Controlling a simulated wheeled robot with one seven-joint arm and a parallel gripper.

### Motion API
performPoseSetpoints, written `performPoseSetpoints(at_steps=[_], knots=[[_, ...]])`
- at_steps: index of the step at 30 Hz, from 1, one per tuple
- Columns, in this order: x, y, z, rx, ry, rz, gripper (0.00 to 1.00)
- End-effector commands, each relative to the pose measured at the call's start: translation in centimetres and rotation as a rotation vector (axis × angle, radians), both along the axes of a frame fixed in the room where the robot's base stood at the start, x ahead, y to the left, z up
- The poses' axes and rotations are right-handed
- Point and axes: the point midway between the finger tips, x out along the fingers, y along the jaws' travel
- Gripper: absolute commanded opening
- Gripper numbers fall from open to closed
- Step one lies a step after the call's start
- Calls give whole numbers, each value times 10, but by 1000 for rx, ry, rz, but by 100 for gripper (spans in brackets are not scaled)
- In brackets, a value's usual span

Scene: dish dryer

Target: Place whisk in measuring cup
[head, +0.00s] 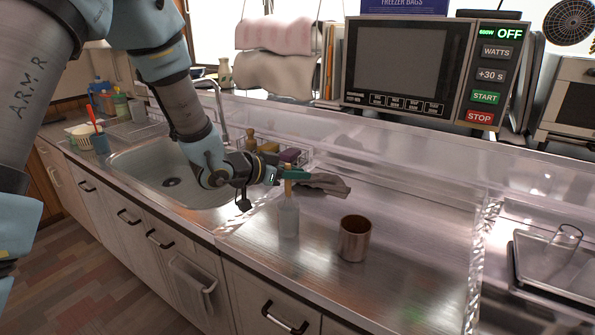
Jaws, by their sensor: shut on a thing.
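My gripper (284,175) is above the steel counter, right of the sink. It is shut on the tan handle of an upright thing that looks like the whisk (288,218). The pale, see-through lower part hangs down near the counter; I cannot tell whether it touches. A copper-brown metal cup (355,240), which seems to be the measuring cup, stands upright and open on the counter, right of the whisk and nearer the front. The whisk and cup are apart. The cup's inside is mostly hidden.
The sink (170,180) is left. A clear ledge (400,150) runs along the back, below a microwave (415,70). The counter right of the cup is bare.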

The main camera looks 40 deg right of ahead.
Motion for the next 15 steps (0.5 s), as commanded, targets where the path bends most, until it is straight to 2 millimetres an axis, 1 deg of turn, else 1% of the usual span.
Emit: performPoseSetpoints(at_steps=[1,3,13,14,15], knots=[[0,0,-8,0,0,0,0],[0,0,-12,0,0,0,0],[0,0,-13,-1,0,0,0],[0,0,-13,0,0,0,20],[0,0,-13,0,0,0,25]])
